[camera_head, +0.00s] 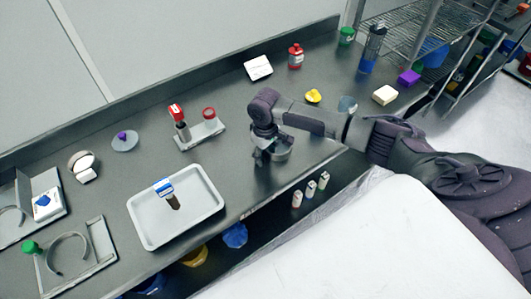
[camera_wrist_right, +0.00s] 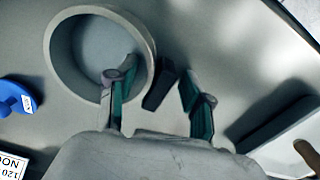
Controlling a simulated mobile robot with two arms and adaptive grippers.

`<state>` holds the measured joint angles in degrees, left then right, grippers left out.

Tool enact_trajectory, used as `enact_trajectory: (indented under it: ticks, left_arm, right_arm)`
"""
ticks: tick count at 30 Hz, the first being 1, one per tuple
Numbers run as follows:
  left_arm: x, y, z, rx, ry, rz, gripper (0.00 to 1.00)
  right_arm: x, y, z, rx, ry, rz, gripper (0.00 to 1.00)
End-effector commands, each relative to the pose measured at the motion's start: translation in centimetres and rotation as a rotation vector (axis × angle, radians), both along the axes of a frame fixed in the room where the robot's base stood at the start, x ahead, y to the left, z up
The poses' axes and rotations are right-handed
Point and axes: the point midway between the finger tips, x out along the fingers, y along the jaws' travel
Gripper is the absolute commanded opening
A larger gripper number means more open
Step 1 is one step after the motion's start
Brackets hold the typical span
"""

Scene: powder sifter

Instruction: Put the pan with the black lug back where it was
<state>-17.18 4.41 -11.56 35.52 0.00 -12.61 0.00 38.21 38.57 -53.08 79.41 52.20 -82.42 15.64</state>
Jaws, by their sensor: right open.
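The grey round pan (camera_wrist_right: 151,42) is in the right wrist view, seen from above, and its inside looks empty. A black lug (camera_wrist_right: 158,90) stands at its right side. My right gripper (camera_wrist_right: 158,82) is open, with one finger overlapping the pan's rim in the picture and the other right of the lug. I cannot tell whether the fingers touch either. In the head view my right gripper (camera_head: 268,158) points down at the bench, and a grey round pan (camera_head: 283,154) shows partly behind it. My left gripper is not in view.
A white tray (camera_head: 205,226) holding a blue-topped item (camera_head: 170,194) lies left of the gripper. A stand with a red-capped item (camera_head: 201,133) is behind it. A flat holder with a curved grey piece (camera_head: 68,254) lies far left.

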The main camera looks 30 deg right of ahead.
Motion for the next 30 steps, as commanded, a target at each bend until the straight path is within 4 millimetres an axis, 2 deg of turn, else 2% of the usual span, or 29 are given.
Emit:
enact_trajectory:
  ticks: [7,21,25,30]
  left_arm:
    - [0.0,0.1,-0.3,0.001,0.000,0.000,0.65]
    - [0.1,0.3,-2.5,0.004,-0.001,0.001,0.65]
    - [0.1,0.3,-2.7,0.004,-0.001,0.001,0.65]
    - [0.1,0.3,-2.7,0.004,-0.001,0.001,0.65]
  right_arm:
    - [0.1,0.0,1.1,0.001,-0.003,0.000,0.51]
    - [0.1,0.1,10.3,0.000,-0.003,0.000,0.51]
    - [0.0,0.1,11.7,0.001,-0.002,0.000,0.51]
    - [0.0,0.1,12.3,0.000,0.001,0.000,0.51]
